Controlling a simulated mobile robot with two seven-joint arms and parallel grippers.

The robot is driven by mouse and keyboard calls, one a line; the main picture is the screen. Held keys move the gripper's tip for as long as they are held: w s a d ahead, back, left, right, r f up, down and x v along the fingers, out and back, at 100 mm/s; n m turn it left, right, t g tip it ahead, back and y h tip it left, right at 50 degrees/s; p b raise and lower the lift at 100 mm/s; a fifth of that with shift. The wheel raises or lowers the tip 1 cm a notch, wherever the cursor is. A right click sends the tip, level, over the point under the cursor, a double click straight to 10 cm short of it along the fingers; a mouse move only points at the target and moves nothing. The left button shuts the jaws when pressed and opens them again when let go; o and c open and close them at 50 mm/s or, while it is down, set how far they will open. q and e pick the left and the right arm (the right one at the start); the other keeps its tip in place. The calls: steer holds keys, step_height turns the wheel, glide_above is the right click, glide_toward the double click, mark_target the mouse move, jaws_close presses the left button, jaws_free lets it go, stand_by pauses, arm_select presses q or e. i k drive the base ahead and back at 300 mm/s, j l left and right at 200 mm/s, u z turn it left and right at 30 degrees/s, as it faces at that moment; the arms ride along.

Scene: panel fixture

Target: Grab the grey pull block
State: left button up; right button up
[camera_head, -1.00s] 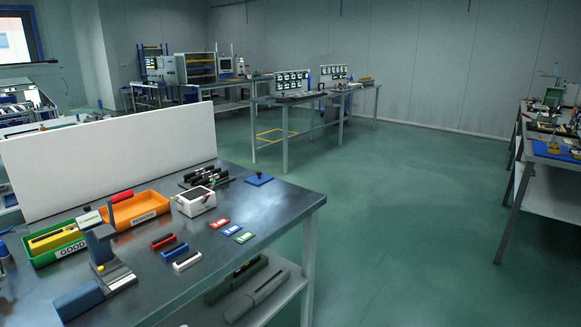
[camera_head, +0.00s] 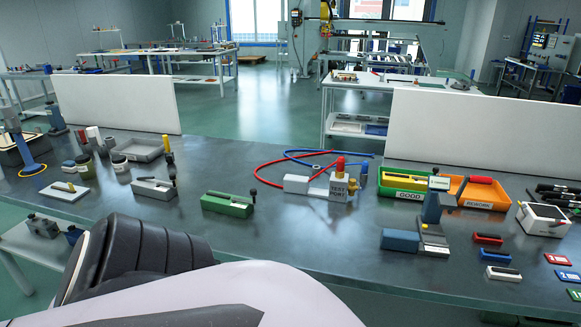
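Nothing touches the grey block. Neither of my grippers shows; a large white and black part, likely my own arm, fills the bottom and hides the bench's front there.
A valve fixture (camera_head: 335,187) with red and blue hoses stands mid-bench. Green (camera_head: 385,178) and orange (camera_head: 480,196) trays, a blue block (camera_head: 400,240) and small coloured blocks are right. Jars and a grey tray (camera_head: 140,150) are left. White panels (camera_head: 115,103) stand behind.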

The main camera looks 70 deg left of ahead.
mark_target(144, 186)
steer(key=u, duration=3)
